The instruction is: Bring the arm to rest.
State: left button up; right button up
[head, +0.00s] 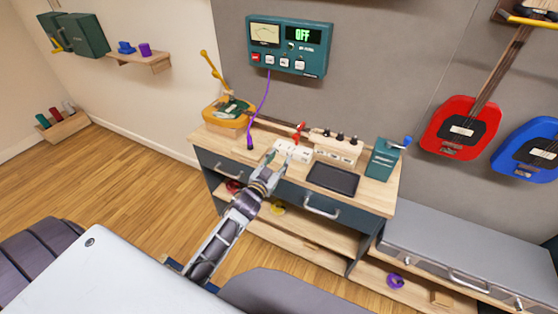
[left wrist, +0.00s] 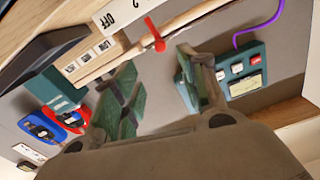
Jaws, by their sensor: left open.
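My left arm reaches from the bottom of the head view toward the wooden workbench (head: 375,192). My left gripper (head: 277,160) is above the bench's front edge, near a white switch block (head: 298,151) with a red lever (head: 299,130). In the left wrist view, the gripper's green-padded fingers (left wrist: 158,90) are spread apart with nothing between them. The red lever also shows there (left wrist: 154,36), beyond the fingertips, beside a label reading OFF. I cannot tell the exact gap between gripper and block. My right gripper is not in view.
The bench also holds a dark tray (head: 333,179), a knobbed wooden box (head: 338,149), a teal crank box (head: 383,159) and a yellow stand (head: 228,110). A purple cable (head: 264,105) hangs from the wall meter (head: 290,45), which reads OFF. Open floor (head: 130,170) lies left.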

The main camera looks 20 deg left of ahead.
pick_arm(q)
jog(key=shift+m, duration=0.3)
jog(key=s+a+f+g, duration=0.1)
jog(key=s+f+g, duration=0.3)
jog(key=f, duration=0.9)
jog(key=s+a+f+g, duration=0.15)
jog(key=s+f, duration=0.45)
jog(key=f, duration=0.7)
jog(key=s+f+g, duration=0.3)
jog(key=s+f, duration=0.2)
jog(key=f, duration=0.9)
jog(key=s+f+g, duration=0.2)
jog(key=s+f, duration=0.5)
jog(key=s, duration=0.5)
jog(key=s+f+g, duration=0.3)
jog(key=s+f, duration=0.3)
jog(key=s, duration=0.6)
jog(key=s+f+g, duration=0.3)
jog(key=s+f, duration=0.4)
jog(key=s, duration=0.5)
jog(key=shift+s+d+f+y, duration=0.3)
jog(key=shift+s+d+y, duration=0.05)
jog(key=shift+d+y, duration=0.1)
jog(key=shift+s+n, duration=0.1)
jog(key=shift+n, duration=0.3)
